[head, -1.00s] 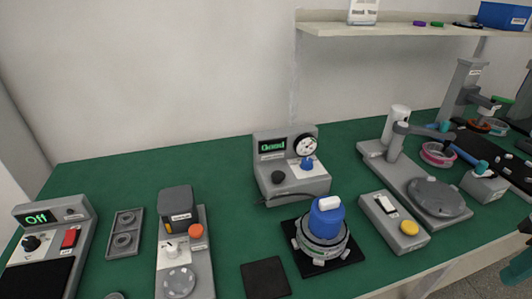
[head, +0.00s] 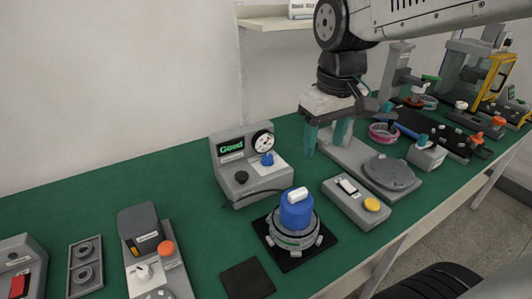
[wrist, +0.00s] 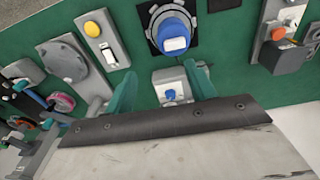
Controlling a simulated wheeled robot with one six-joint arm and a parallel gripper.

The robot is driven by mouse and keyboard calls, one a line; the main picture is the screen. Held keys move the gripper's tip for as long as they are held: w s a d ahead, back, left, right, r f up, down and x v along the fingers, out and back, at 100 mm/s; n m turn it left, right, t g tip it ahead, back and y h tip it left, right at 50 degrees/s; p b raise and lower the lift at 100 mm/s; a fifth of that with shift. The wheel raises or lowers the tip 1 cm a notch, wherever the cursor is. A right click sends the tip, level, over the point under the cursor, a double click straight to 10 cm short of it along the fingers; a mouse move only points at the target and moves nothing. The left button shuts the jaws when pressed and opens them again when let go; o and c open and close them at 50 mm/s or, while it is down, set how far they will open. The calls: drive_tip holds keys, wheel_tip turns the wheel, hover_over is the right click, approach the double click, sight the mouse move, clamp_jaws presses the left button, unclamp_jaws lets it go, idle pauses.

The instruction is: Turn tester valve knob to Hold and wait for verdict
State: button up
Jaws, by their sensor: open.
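The grey tester (head: 248,165) stands at the middle of the green bench. Its green display reads "Good" in the head view, and a round dial gauge (head: 262,140) sits at its upper right. The small blue valve knob (head: 267,159) is on its front panel, and it also shows in the wrist view (wrist: 170,94). The hub motor with a blue cap (head: 296,211) sits on a black mat in front. My gripper (head: 326,140) is open and empty, above and right of the tester. In the wrist view its teal fingers (wrist: 163,90) stand either side of the tester's knob panel.
A grey box with a yellow button (head: 357,202) and a round plate fixture (head: 388,171) are right of the tester. An orange-knobbed station (head: 150,250) is at left. A cable runs from the tester toward the hub. Bare green bench lies behind the tester.

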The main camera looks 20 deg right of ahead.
drive_tip(key=w+a+f+n, duration=0.15)
drive_tip(key=w+f, duration=0.25)
drive_tip(key=w, duration=0.9)
drive_tip(key=n, duration=0.3)
hover_over(268, 156)
drive_tip(key=shift+m+g, duration=0.25)
drive_tip(key=shift+g, duration=0.15)
drive_tip(key=f, duration=0.8)
drive_tip(key=shift+s+f, duration=0.15)
drive_tip(key=shift+s, duration=0.05)
drive_tip(key=shift+w+f, duration=0.1)
drive_tip(key=shift+f, duration=0.2)
wheel_tip(268, 156, down, 7)
drive_tip(key=shift+f, duration=0.2)
